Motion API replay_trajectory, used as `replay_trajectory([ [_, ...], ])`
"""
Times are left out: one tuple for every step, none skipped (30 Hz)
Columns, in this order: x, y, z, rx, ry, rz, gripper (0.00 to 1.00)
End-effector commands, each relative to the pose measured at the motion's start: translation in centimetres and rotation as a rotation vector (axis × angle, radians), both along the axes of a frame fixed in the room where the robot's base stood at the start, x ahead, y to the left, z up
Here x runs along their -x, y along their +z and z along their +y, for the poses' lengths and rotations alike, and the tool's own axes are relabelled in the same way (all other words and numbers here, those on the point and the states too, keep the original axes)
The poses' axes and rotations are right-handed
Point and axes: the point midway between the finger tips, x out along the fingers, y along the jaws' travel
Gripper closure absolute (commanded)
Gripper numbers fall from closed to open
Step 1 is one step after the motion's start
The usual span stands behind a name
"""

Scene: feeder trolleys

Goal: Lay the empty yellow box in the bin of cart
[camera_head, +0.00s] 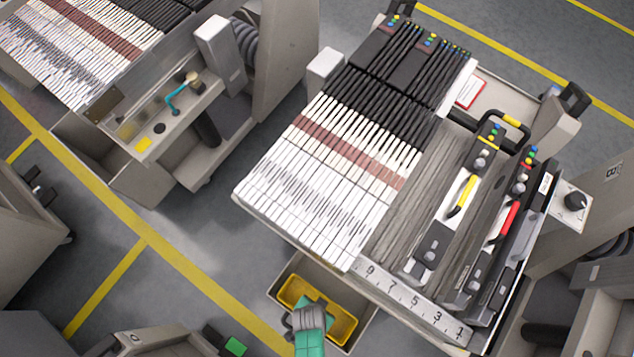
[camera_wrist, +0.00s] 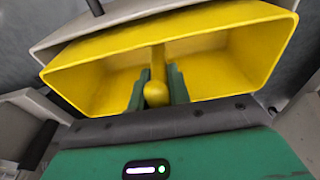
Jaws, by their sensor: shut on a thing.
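The yellow box (camera_head: 341,325) is empty, with a divider and a rounded yellow knob in the middle, clearest in the wrist view (camera_wrist: 215,60). My gripper (camera_head: 308,312) is shut on the box at the middle knob; in the wrist view its green fingers (camera_wrist: 156,88) stand on both sides of the knob. The box is at the grey bin (camera_head: 284,271) on the lower front of the cart (camera_head: 425,292). The bin's rim shows around the box in the head view. Whether the box touches the bin floor cannot be told.
The cart carries rows of feeders (camera_head: 330,170), with a yellow-handled feeder (camera_head: 462,197) and a red-handled feeder (camera_head: 508,221) on its right. Another trolley (camera_head: 170,130) stands at upper left. Grey floor with yellow lines (camera_head: 165,258) lies open between them.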

Motion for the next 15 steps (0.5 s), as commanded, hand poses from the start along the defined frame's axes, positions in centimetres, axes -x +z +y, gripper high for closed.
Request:
replay_trajectory([
  [0.0, -1.2, 0.0, 0.000, 0.000, 0.000, 1.00],
  [0.0, -1.6, 0.0, 0.000, 0.000, 0.000, 1.00],
  [0.0, -2.1, 0.0, 0.000, 0.000, 0.000, 1.00],
  [0.0, -2.4, 0.0, 0.000, 0.000, 0.000, 1.00],
  [0.0, -2.8, 0.0, 0.000, 0.000, 0.000, 1.00],
  [0.0, -3.3, 0.0, 0.000, 0.000, 0.000, 1.00],
  [0.0, -3.6, 0.0, 0.000, 0.000, 0.000, 1.00],
  [0.0, -4.0, 0.0, 0.000, 0.000, 0.000, 1.00],
  [0.0, -4.5, 0.0, 0.000, 0.000, 0.000, 1.00],
  [0.0, -4.8, 0.0, 0.000, 0.000, 0.000, 1.00],
  [0.0, -5.2, 0.0, 0.000, 0.000, 0.000, 1.00],
  [0.0, -5.6, 0.0, 0.000, 0.000, 0.000, 1.00],
  [0.0, -6.0, 0.0, 0.000, 0.000, 0.000, 1.00],
  [0.0, -6.4, 0.0, 0.000, 0.000, 0.000, 1.00],
  [0.0, -6.8, 0.0, 0.000, 0.000, 0.000, 1.00],
])
